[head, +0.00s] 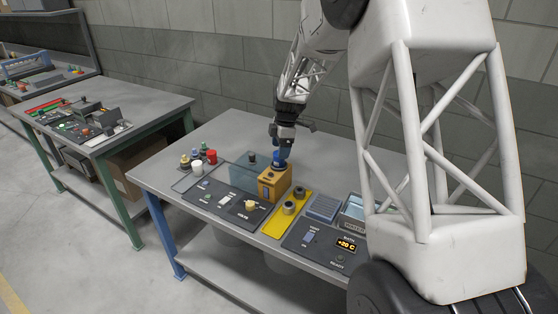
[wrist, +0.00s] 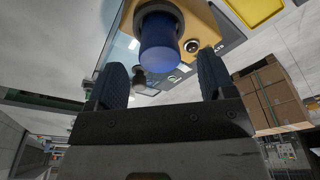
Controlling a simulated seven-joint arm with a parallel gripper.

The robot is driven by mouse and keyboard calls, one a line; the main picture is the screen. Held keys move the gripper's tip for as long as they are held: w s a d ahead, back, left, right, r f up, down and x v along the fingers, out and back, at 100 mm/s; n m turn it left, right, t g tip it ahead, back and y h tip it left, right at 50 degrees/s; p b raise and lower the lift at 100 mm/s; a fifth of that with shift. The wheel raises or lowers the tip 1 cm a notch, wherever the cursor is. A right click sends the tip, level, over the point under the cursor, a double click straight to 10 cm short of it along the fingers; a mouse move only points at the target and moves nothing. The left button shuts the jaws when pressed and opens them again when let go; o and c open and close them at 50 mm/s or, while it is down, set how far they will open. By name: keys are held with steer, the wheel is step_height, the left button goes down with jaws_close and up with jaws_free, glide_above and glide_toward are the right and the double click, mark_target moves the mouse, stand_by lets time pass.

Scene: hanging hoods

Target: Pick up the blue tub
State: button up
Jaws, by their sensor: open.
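The blue tub (wrist: 158,45) stands in a dark ring on a tan-orange block in the wrist view. It also shows in the head view, small, on top of the block (head: 272,184), partly covered by my gripper. My gripper (head: 284,150) is over the block, pointing down. In the wrist view my gripper (wrist: 161,66) is open, with one dark finger to each side of the tub's near end. The fingers look apart from the tub; I cannot tell how deep it is between them.
A clear blue panel (head: 236,171) with small jars beside it is left of the block. A yellow plate (head: 272,228) with grey rings is right of it. Control panels line the front of the table (head: 160,163). A blue-grey ribbed tray (head: 324,207) stands further right.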

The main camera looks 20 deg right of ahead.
steer(key=shift+a+f, duration=0.15)
steer(key=shift+f, duration=0.9)
steer(key=shift+a+f, duration=0.15)
steer(key=shift+f, duration=0.9)
steer(key=shift+c, duration=0.2)
steer(key=c, duration=1)
steer(key=shift+r, duration=0.1)
steer(key=shift+r, duration=0.7)
step_height(320, 180, up, 2)
steer(key=shift+r, duration=0.1)
steer(key=s+a+r, duration=0.1)
steer(key=s, duration=1.5)
steer(key=shift+r, duration=0.15)
